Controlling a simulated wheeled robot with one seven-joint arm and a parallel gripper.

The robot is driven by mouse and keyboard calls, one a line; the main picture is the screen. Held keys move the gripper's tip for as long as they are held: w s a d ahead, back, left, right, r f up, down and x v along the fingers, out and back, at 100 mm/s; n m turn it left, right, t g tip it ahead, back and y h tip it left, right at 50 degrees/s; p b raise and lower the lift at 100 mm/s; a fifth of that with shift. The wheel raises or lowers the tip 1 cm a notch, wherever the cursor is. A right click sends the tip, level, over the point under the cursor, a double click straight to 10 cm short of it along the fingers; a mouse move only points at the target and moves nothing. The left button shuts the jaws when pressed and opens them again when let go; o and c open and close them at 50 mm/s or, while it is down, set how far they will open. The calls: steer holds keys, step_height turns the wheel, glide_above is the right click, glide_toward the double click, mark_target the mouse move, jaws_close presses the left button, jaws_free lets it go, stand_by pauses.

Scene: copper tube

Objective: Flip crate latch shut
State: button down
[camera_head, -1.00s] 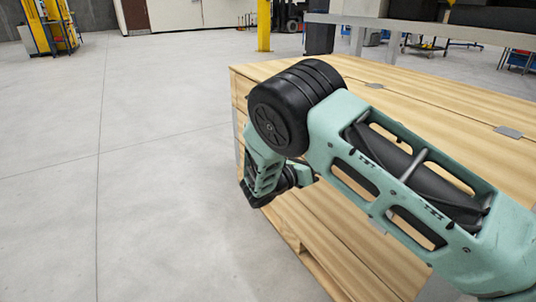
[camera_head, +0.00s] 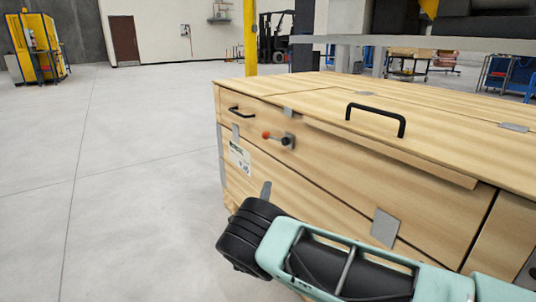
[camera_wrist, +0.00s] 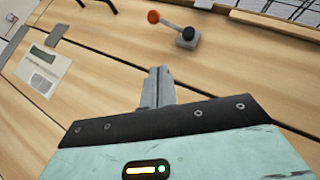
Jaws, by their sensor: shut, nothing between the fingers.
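The wooden crate (camera_head: 340,150) has a small latch (camera_head: 278,138) on its front face, with a red knob at the left end of a short lever and a dark pivot on a grey plate at the right. The lever lies nearly level in the head view. The latch also shows in the wrist view (camera_wrist: 172,27), above my fingertips. My gripper (camera_wrist: 157,75) is shut and empty, pointing at the front boards, below the latch and apart from it. In the head view its grey fingertips (camera_head: 266,187) stick up above my dark wrist joint; the rest of it is hidden.
Black handles (camera_head: 376,117) sit on the crate's top and upper front left. A white label (camera_head: 240,158) and grey metal plates (camera_head: 385,227) are on the front. Open grey floor (camera_head: 110,200) lies left of the crate.

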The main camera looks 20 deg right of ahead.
mark_target(274, 138)
steer(key=a+r+b+x, duration=0.1)
steer(key=b+x, duration=0.4)
steer(key=x, duration=0.8)
steer(key=shift+a+r, duration=0.15)
steer(key=shift+a, duration=0.55)
